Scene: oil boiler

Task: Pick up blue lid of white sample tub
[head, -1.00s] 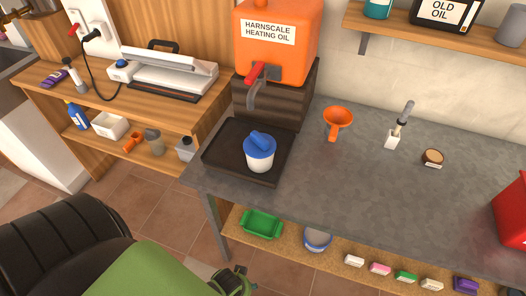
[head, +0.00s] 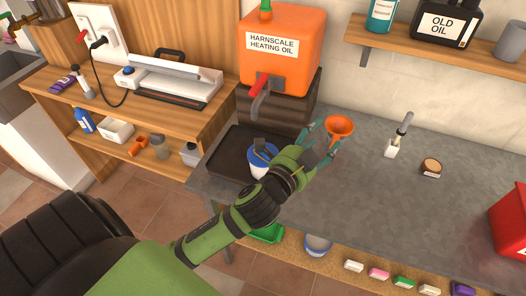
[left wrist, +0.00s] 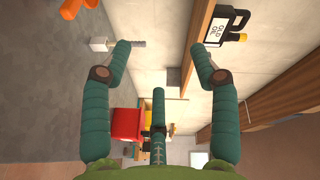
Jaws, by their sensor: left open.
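The white sample tub (head: 254,173) stands in the black tray on the grey worktop. Its blue lid (head: 258,159) sits on top, partly hidden behind my left arm in the head view. My left gripper (head: 325,140) is open, to the right of the tub, with its fingers pointing right towards the orange funnel. In the left wrist view its fingers (left wrist: 161,47) are spread wide with nothing between them. The tub and lid do not show there. My right gripper is not in view.
The orange funnel (head: 339,128) is close to my left fingertips. The orange oil tank (head: 283,60) with its red-handled tap stands behind the black tray (head: 225,165). The worktop's right middle is mostly clear.

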